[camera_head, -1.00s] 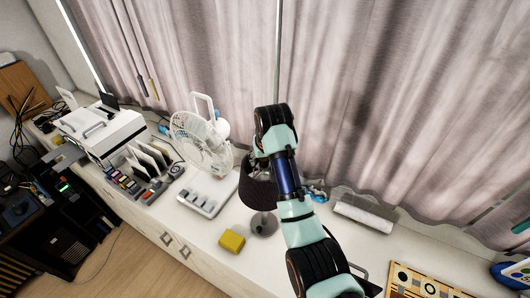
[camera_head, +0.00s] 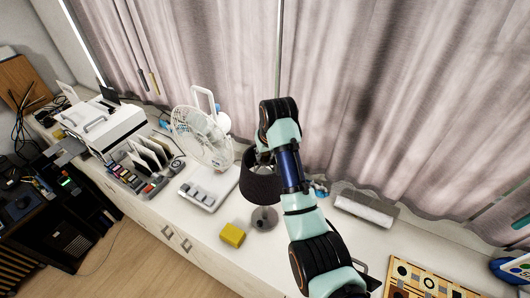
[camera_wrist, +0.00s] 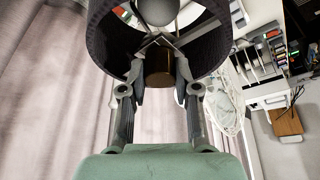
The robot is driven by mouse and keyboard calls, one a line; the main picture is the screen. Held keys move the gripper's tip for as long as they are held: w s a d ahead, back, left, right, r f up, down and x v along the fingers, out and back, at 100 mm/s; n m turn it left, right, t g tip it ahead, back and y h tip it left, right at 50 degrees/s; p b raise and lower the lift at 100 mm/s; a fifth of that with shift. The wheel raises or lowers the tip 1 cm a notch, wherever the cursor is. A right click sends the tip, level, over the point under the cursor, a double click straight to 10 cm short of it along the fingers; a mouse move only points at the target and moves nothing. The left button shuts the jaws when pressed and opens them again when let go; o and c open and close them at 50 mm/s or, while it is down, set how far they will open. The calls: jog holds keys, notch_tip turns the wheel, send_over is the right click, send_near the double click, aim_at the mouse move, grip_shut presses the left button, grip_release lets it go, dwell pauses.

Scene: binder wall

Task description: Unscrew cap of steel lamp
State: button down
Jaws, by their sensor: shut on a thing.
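The lamp has a dark shade (camera_head: 260,186) and a round grey base (camera_head: 264,218) on the white counter. In the wrist view the shade (camera_wrist: 104,45) fills the top, with a pale rounded part (camera_wrist: 157,10) and grey crossing struts inside it. A brownish cylindrical cap (camera_wrist: 158,66) sits below the struts. My gripper (camera_wrist: 159,80) is shut on the cap, one finger on each side. In the head view my gripper is at the top of the shade, and the cap cannot be made out there.
A white fan (camera_head: 203,137) stands close left of the lamp, with a white switch panel (camera_head: 203,190) in front of it. A yellow block (camera_head: 232,235) lies near the counter's front edge. Curtains (camera_head: 390,90) hang behind. A white roll-like object (camera_head: 365,208) lies to the right.

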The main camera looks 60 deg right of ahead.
jog(key=n+y, duration=0.1)
jog(key=n, duration=0.2)
jog(key=shift+t, duration=0.3)
jog(key=n, duration=0.2)
jog(key=n+y, duration=0.1)
jog(key=n, duration=0.1)
jog(key=shift+d+t+y, duration=0.1)
jog(key=shift+t+y, duration=0.2)
jog(key=shift+s+n, duration=0.1)
jog(key=shift+n, duration=0.2)
jog(key=shift+d+n+y, duration=0.1)
jog(key=shift+n+y, duration=0.3)
jog(key=shift+n, duration=0.3)
jog(key=shift+n+y, duration=0.4)
jog(key=shift+n, duration=0.8)
